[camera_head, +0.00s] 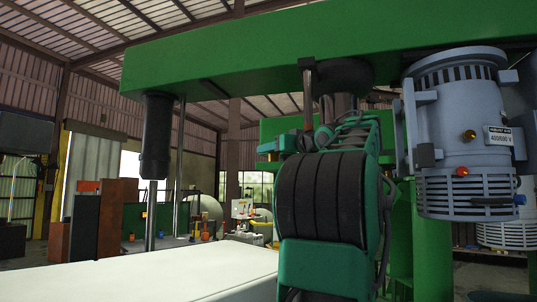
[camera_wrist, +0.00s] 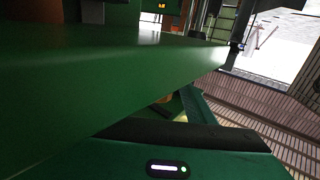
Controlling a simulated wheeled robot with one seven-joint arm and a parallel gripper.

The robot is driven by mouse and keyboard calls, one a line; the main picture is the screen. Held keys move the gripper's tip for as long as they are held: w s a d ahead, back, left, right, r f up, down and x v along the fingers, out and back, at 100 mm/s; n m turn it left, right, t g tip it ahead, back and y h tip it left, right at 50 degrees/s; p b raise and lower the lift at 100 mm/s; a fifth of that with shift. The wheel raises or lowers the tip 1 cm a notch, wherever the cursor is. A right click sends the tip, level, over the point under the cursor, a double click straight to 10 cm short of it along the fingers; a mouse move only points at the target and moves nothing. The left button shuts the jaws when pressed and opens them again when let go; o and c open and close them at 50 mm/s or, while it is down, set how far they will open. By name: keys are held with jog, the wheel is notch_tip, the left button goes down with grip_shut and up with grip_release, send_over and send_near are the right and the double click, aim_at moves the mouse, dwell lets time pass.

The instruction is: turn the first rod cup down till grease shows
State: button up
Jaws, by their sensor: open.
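The green beam (camera_head: 230,45) of the disperser runs across the top of the head view and fills much of the wrist view (camera_wrist: 90,85). A slim dark upright part with a small cap (camera_head: 307,64) stands at the beam's lower edge; I cannot tell whether it is a rod cup. No rod cup or grease can be made out clearly. In the wrist view my gripper's green housing (camera_wrist: 165,150), with a lit strip, lies along the bottom, close to the beam. My gripper is open; its fingertips are largely hidden and I see nothing held.
A grey motor (camera_head: 465,140) hangs at the right of the head view. A black sleeve (camera_head: 156,135) hangs under the beam's left end. A pale flat surface (camera_head: 150,275) lies below. Cabinets (camera_head: 110,215) and a tank (camera_head: 208,208) stand far back.

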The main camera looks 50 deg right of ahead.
jog(key=c, duration=1)
jog(key=shift+w, duration=0.1)
jog(key=shift+c, duration=0.2)
jog(key=shift+a+m+h, duration=0.1)
jog(key=shift+m+h, duration=0.2)
jog(key=shift+h, duration=0.2)
jog(key=shift+a+m+g+h, duration=0.1)
jog(key=shift+m+g+h, duration=0.55)
jog(key=shift+h, duration=0.35)
jog(key=m+g+h, duration=0.5)
jog(key=shift+w+h, duration=0.15)
jog(key=shift+h, duration=0.25)
jog(key=m+g+h, duration=0.1)
jog(key=m+g, duration=0.1)
jog(key=g, duration=0.1)
jog(key=m+g+h, duration=0.2)
jog(key=m+g, duration=0.1)
jog(key=g, duration=0.1)
jog(key=shift+d+r, duration=0.1)
jog(key=shift+d, duration=0.1)
jog(key=shift+m+g, duration=0.65)
jog(key=shift+g, duration=0.4)
jog(key=shift+m+g, duration=0.4)
jog(key=shift+g, duration=0.2)
